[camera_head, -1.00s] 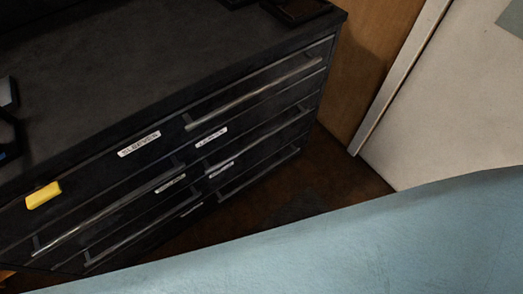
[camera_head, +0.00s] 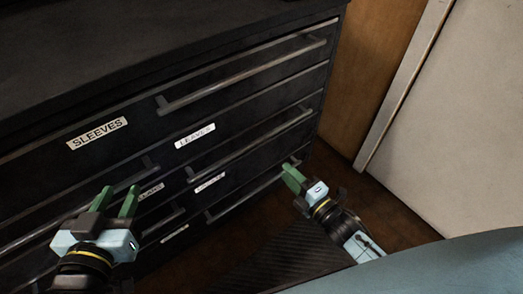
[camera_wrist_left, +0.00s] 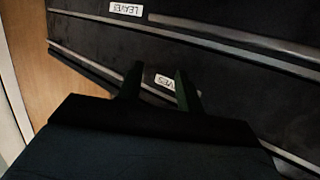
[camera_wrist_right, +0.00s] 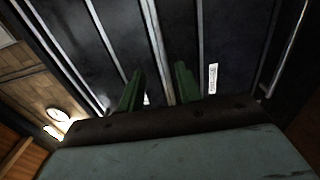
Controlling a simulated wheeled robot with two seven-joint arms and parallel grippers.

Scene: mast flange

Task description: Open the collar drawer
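A black drawer cabinet (camera_head: 255,95) has long bar handles and white labels. One label reads SLEEVES (camera_head: 97,133) and one LEAVES (camera_head: 195,135). The smaller labels, such as the lower left label (camera_head: 150,191) and lower middle label (camera_head: 209,182), are not clearly readable, so I cannot tell which drawer is the collar one. All visible drawers look shut. My left gripper (camera_head: 117,198) is open and empty before the left drawers. My right gripper (camera_head: 291,170) is open near the right end of a low right handle (camera_head: 250,192); in the right wrist view a bar (camera_wrist_right: 157,45) runs between its fingers.
A wooden panel (camera_head: 375,70) and a pale wall or door (camera_head: 440,130) stand right of the cabinet. Dark brown floor (camera_head: 390,205) lies between. The left wrist view shows a LEAVES label (camera_wrist_left: 126,9) upside down. A large blue surface (camera_head: 450,265) fills the lower right corner.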

